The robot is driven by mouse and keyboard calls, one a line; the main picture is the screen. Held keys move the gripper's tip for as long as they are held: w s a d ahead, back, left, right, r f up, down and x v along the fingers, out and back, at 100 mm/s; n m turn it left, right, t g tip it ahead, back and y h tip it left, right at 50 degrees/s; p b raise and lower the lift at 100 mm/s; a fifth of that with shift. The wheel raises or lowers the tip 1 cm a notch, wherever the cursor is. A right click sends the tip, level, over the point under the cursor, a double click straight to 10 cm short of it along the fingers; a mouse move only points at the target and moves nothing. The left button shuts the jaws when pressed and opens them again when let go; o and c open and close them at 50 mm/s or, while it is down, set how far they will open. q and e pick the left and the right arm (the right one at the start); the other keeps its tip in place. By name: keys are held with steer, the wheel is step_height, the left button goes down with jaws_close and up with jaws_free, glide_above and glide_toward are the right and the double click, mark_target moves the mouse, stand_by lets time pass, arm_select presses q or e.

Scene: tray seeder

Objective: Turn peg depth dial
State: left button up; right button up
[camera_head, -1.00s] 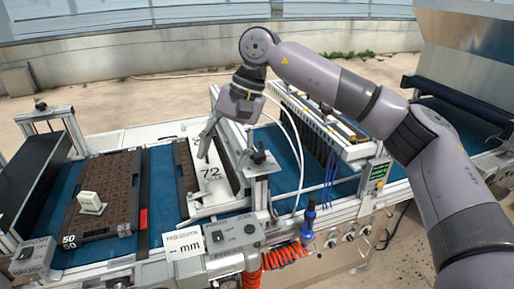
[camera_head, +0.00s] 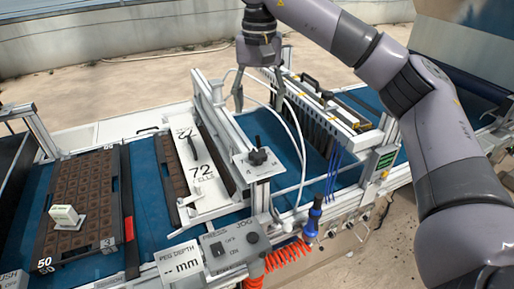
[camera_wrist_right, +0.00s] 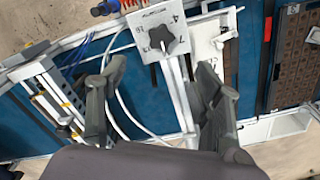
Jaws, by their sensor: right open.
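The dial is a black star knob (camera_head: 258,157) on a grey plate (camera_head: 242,168) with printed marks, on top of a post beside the blue belt. In the wrist view the knob (camera_wrist_right: 160,38) and its numbered plate (camera_wrist_right: 141,27) show between and beyond the fingers. My right gripper (camera_head: 258,106) is open and empty, pointing down above and behind the dial, apart from it. Its two spread fingers also show in the wrist view (camera_wrist_right: 158,85). My left gripper is out of view.
A white plate marked 72 (camera_head: 203,171) lies left of the dial. A brown cell tray (camera_head: 75,240) bears a small white block (camera_head: 66,217). White hoses (camera_head: 296,150) loop close to the gripper.

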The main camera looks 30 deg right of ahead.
glide_above(258, 153)
step_height(258, 153, down, 6)
steer(key=shift+f, duration=0.1)
step_height(258, 153, down, 7)
steer(key=shift+r+p, duration=0.2)
steer(key=shift+p, duration=0.3)
steer(key=shift+f, duration=0.5)
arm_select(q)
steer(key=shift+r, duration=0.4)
arm_select(e)
steer(key=shift+c, duration=0.6)
steer(key=c, duration=1)
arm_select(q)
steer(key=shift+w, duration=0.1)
arm_select(e)
steer(key=shift+c, duration=0.3)
